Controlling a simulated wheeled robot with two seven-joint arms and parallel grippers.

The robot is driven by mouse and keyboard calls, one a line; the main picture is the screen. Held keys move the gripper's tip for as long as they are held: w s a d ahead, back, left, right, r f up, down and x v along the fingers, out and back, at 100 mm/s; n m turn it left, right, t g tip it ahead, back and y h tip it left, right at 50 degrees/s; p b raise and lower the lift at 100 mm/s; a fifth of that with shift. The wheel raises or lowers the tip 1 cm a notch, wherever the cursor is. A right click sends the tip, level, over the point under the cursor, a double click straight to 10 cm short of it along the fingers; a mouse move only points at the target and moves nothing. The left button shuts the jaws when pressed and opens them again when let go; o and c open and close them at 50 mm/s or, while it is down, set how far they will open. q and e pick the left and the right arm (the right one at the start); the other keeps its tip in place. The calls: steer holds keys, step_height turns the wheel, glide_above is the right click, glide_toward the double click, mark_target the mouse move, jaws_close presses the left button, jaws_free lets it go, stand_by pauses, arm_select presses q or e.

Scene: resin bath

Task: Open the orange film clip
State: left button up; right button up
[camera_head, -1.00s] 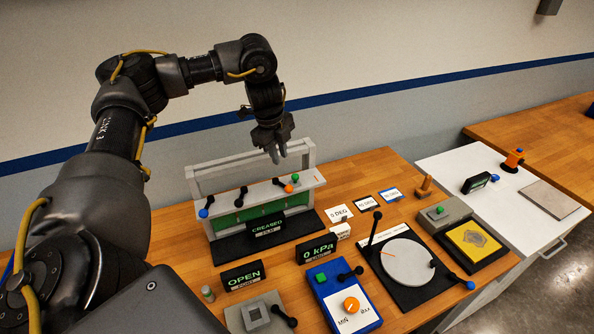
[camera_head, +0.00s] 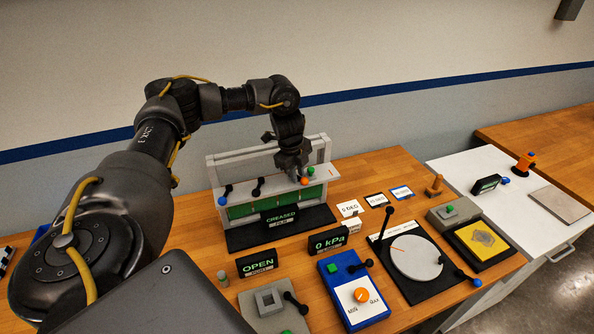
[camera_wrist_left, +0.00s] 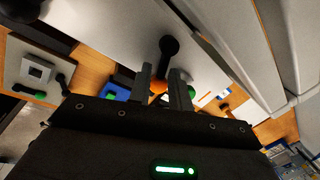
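The orange film clip knob (camera_head: 304,181) sits on the top rail of the grey film frame (camera_head: 240,190), beside a green knob (camera_head: 311,171). My left gripper (camera_head: 293,176) is low over the rail at the orange knob. In the left wrist view, the two fingers (camera_wrist_left: 163,88) stand apart, with a little orange (camera_wrist_left: 158,87) showing between and beyond them. I cannot tell whether they touch the knob. A black lever (camera_wrist_left: 168,46) is just past the fingertips. My right gripper is in neither view.
Black-handled levers (camera_head: 258,186) and a blue knob (camera_head: 222,201) stand along the rail to the left. Yellow pad (camera_head: 482,240) lies right.

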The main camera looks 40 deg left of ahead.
arm_select(q)
steer(key=shift+w+f, duration=0.2)
steer(key=shift+w, duration=0.05)
steer(key=shift+s, duration=0.1)
jaws_close()
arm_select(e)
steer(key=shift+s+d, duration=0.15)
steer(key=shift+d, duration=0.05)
